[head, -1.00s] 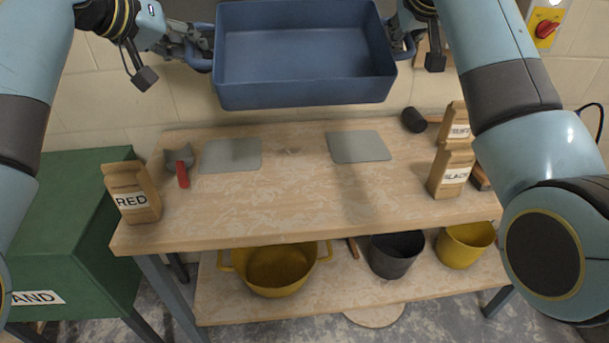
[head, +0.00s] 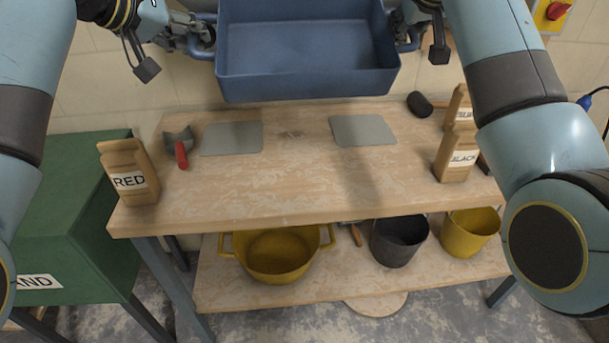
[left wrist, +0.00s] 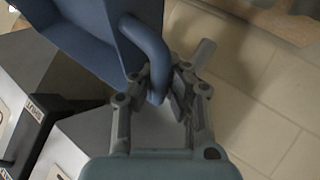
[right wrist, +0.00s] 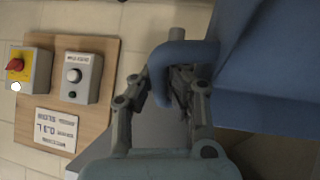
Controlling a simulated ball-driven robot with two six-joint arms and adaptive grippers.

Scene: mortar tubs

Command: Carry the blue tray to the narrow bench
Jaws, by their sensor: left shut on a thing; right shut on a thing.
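The blue tray (head: 308,84) is held up in the air in the head view, above the back of a wooden bench (head: 300,190). It looks empty, and its far edge is cut off at the top. My left gripper (head: 205,42) is shut on the tray's left handle, which shows as a curved blue bar in the left wrist view (left wrist: 148,50). My right gripper (head: 408,38) is shut on the right handle, seen in the right wrist view (right wrist: 180,52). Which bench is the narrow one I cannot tell.
Two grey plates (head: 232,138) (head: 362,130) lie on the bench top. A RED bag (head: 130,180), a red-handled trowel (head: 181,154), a BLACK bag (head: 456,158) and a dark-headed tool (head: 420,104) stand or lie around them. Buckets (head: 398,246) stand on the lower shelf. A green cabinet (head: 80,200) is left.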

